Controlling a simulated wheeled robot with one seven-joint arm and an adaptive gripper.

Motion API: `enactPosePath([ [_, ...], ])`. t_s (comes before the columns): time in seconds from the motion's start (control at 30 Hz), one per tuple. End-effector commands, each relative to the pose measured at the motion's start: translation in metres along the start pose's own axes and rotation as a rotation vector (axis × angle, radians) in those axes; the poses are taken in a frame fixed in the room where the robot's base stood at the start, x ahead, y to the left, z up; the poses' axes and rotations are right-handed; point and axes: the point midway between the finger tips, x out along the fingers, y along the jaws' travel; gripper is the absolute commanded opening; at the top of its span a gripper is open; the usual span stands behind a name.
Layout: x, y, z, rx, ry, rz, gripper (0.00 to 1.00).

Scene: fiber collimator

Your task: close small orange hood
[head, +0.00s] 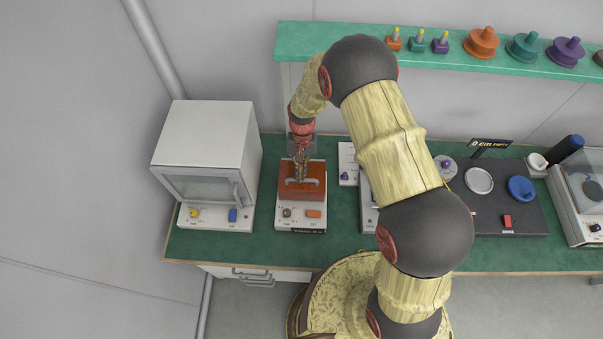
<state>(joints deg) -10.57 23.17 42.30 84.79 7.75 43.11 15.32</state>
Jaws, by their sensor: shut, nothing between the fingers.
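The small orange hood (314,193) is on a white device (301,218) at the left middle of the green bench in the head view. It looks lowered over the device's top, though I cannot tell whether it is fully down. A handle (302,183) runs across it. My gripper (300,178) points down at the hood, with its fingers shut and empty at or just above the handle. I cannot tell whether they touch it. My gripper hides part of the hood's back. A dark knob and an orange button show on the device's front.
A white box-shaped machine (206,146) stands close on the left. My arm covers the bench to the right, partly hiding another device. A dark panel (508,208) lies farther right. A teal shelf (340,40) with several spools runs above the bench. Bare bench (262,195) shows left of the hood.

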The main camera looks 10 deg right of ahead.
Motion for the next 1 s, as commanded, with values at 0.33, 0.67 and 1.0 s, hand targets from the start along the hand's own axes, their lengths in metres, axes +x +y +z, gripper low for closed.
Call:
enactPosePath([
  [0.33,-0.048,0.005,0.004,0.000,-0.002,0.000,0.00],
  [0.67,-0.113,0.004,0.006,0.000,0.002,-0.002,0.00],
  [1.0,-0.140,0.005,0.008,0.001,-0.001,-0.001,0.00],
])
